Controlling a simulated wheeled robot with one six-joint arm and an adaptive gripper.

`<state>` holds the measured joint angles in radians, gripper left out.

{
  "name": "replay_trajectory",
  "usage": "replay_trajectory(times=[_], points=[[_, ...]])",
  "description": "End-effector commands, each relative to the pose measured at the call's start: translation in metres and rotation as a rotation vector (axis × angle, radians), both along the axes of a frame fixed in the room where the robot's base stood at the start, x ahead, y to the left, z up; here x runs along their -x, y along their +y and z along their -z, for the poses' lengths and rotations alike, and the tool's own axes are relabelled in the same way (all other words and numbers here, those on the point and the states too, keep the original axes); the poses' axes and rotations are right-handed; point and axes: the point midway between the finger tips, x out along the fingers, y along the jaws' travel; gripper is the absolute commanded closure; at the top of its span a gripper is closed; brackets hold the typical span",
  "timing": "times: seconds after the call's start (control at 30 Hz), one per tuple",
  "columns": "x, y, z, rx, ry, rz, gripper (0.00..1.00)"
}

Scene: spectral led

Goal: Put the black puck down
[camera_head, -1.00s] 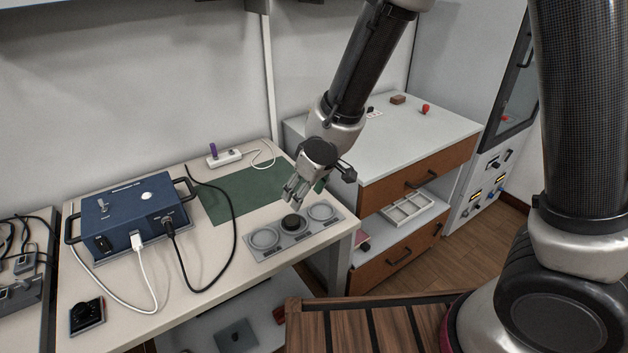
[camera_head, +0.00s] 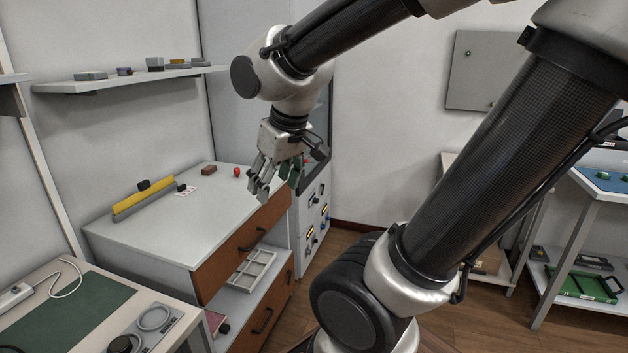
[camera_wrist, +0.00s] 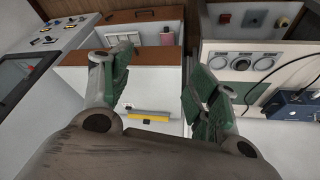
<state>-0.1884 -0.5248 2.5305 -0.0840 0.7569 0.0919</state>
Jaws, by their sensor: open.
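The black puck (camera_head: 121,343) rests on the grey plate (camera_head: 176,322) at the bottom left of the head view, partly cut by the picture's edge. In the wrist view the puck (camera_wrist: 240,64) sits in the middle place of the plate, between two round rings. My gripper (camera_head: 274,184) is open and empty, pointing down in the air over the right side of the white-topped drawer cabinet (camera_head: 190,240), well to the right of the puck. In the wrist view the fingers with green pads (camera_wrist: 158,75) are spread apart with nothing between them.
A yellow bar (camera_head: 143,200), a brown block (camera_head: 208,169) and a red knob (camera_head: 237,172) are on the cabinet top. A green mat (camera_head: 65,318) lies on the bench beside the plate. The blue box (camera_wrist: 294,104) shows at the right of the wrist view.

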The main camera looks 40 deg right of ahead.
Motion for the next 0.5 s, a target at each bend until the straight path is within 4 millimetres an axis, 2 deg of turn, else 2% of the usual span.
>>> replay_trajectory(times=[0.03, 0.1, 0.2, 0.3, 0.5], points=[[0.021, -0.015, -0.009, -0.011, -0.007, 0.049, 0.40], [0.046, -0.028, -0.015, -0.024, 0.000, 0.092, 0.40], [0.070, -0.036, -0.019, -0.038, 0.005, 0.128, 0.40], [0.080, -0.039, -0.020, -0.044, 0.009, 0.142, 0.40], [0.082, -0.039, -0.020, -0.044, 0.012, 0.143, 0.40]])
